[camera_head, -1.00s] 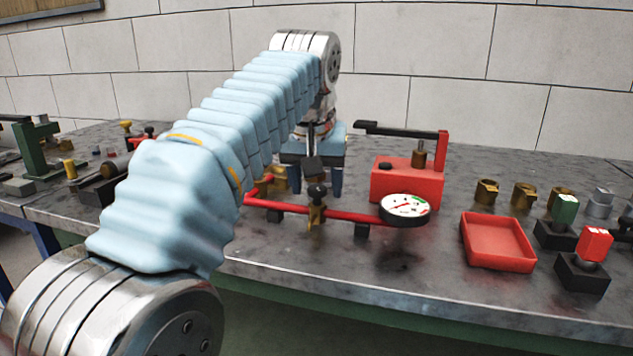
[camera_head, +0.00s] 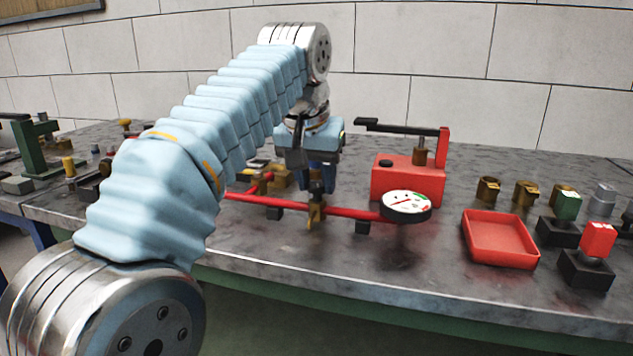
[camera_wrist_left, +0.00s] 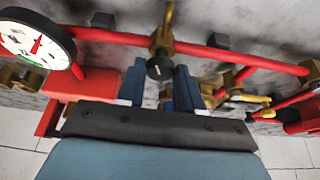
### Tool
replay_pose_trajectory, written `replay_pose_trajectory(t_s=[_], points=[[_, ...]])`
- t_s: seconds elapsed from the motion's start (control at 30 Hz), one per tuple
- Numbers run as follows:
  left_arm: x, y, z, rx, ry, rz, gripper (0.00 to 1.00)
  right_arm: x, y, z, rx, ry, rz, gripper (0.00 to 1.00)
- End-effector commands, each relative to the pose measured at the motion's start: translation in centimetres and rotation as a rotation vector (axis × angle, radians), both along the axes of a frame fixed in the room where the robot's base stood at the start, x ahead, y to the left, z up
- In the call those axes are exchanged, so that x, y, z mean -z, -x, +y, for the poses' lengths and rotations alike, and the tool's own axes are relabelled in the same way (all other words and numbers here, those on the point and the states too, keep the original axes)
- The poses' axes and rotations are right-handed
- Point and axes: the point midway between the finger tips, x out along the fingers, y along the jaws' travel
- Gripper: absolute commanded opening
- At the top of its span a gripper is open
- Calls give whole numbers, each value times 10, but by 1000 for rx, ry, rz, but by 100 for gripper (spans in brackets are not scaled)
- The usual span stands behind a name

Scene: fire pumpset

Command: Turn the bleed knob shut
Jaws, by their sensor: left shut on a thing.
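The bleed knob (camera_wrist_left: 160,68) is a small black knob on a brass valve (camera_head: 315,215). The valve sits on a red pipe (camera_head: 352,212) near the middle of the bench. My left gripper (camera_head: 316,188) comes down over the knob from above and behind. In the head view the fingers partly hide the knob. My right gripper is not in view.
A round pressure gauge (camera_head: 405,202) ends the pipe on the right. Behind it stands a red pump box (camera_head: 390,185) with a black lever. A red tray (camera_head: 498,262), brass fittings (camera_head: 525,192) and black blocks (camera_head: 585,272) are further right. The bench's front edge is clear.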

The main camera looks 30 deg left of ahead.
Motion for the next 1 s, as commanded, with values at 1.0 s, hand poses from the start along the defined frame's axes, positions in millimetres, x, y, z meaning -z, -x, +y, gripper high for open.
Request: replay_pose_trajectory(t_s=[1.0], points=[[-1,0,3,381,-1,-4,5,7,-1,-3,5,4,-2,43]])
